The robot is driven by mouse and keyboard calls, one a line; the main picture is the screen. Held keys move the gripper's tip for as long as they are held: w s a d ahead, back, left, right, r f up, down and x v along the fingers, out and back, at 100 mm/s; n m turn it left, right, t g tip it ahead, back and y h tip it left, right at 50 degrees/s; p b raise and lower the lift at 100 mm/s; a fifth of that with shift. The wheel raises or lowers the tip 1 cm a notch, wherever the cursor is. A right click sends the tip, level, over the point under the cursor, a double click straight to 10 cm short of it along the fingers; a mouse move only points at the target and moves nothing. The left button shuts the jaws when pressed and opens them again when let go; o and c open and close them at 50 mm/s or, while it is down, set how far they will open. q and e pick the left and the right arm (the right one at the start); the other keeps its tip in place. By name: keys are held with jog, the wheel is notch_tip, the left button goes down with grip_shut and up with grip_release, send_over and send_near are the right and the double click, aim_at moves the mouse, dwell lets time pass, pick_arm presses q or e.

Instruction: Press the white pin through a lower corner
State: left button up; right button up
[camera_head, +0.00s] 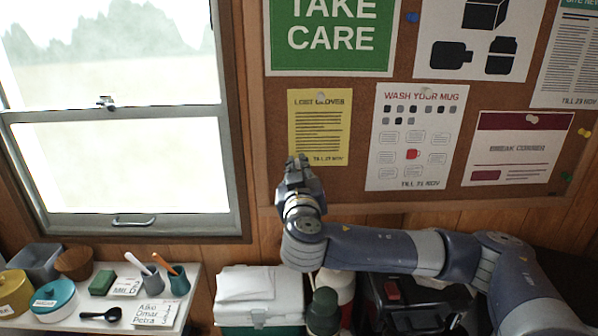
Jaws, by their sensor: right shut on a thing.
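The yellow "LOST GLOVES" notice (319,130) hangs on the cork board, with a pale pin (321,97) at its top middle. My right gripper (298,162) is in front of the notice's lower left corner and covers that corner. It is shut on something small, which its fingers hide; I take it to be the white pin. I cannot tell whether the pin touches the paper. The lower right corner of the notice shows no pin. My left gripper is not in view.
The cork board (365,180) also holds a mug notice (417,137), a "BREAK CORNER" sheet (516,150) and loose colored pins at the right. A window (120,110) is at the left. Below stand a cluttered shelf (90,325), a cooler box (258,318) and flasks (323,312).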

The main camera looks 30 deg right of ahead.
jog(key=shift+b, duration=0.55)
dwell(0.8)
dwell(0.5)
jog(key=shift+b+x, duration=0.4)
jog(key=shift+x, duration=0.6)
dwell(0.7)
jog(key=shift+d+b, duration=0.1)
jog(key=shift+b, duration=0.45)
dwell(2.5)
jog(key=o, duration=0.7)
